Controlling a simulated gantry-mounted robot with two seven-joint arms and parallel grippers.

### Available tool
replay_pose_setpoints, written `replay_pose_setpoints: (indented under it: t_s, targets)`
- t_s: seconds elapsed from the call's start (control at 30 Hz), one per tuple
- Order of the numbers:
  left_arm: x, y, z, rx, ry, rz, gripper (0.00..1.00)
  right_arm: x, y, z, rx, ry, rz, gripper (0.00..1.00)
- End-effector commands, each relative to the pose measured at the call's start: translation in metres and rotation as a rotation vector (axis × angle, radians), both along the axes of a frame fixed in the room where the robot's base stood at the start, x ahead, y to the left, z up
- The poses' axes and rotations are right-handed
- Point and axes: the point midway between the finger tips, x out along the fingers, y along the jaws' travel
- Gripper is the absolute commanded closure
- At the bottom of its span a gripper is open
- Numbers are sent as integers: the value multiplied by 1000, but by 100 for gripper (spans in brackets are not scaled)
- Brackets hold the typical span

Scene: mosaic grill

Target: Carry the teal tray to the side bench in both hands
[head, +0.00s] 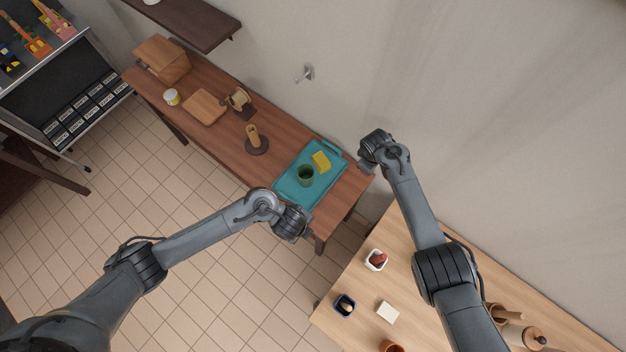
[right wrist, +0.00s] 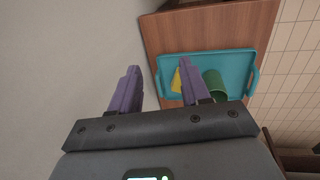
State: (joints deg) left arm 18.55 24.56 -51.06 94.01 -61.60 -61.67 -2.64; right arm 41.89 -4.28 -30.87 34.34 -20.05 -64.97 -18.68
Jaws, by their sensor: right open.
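The teal tray (head: 290,187) lies flat on the right end of the brown wooden bench (head: 222,147). It carries a green cup (head: 306,176) and a yellow block (head: 321,161); the cup (right wrist: 216,86) and tray (right wrist: 225,62) also show in the right wrist view. My left gripper (head: 293,228) is by the tray's near end; its fingers are hidden, so its jaw state is unclear. My right gripper (right wrist: 160,72) is open and empty, with one tray handle (right wrist: 158,84) appearing between its spread fingers. I cannot see contact with the handle.
The bench also holds a brown stand (head: 257,143), a tape dispenser (head: 239,100), a cutting board (head: 205,106), a can (head: 172,97) and a wooden box (head: 163,61). A lighter table (head: 345,278) with small dishes stands at lower right. Tiled floor (head: 200,270) is open at left.

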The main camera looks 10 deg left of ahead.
Motion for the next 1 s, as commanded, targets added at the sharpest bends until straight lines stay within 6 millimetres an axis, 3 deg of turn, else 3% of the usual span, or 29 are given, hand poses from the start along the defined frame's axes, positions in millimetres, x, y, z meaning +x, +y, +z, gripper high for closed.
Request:
replay_pose_setpoints:
  t_s: [0.27,0.7,1.0]
  targets:
    - [0,0,-5,0,0,0,54,-2,3,23,1,-3,-1,53]
    - [0,0,-5,0,0,0,54,-9,15,97,0,-1,0,53]
    - [0,0,-5,0,0,0,54,-11,17,112,-2,1,-1,53]
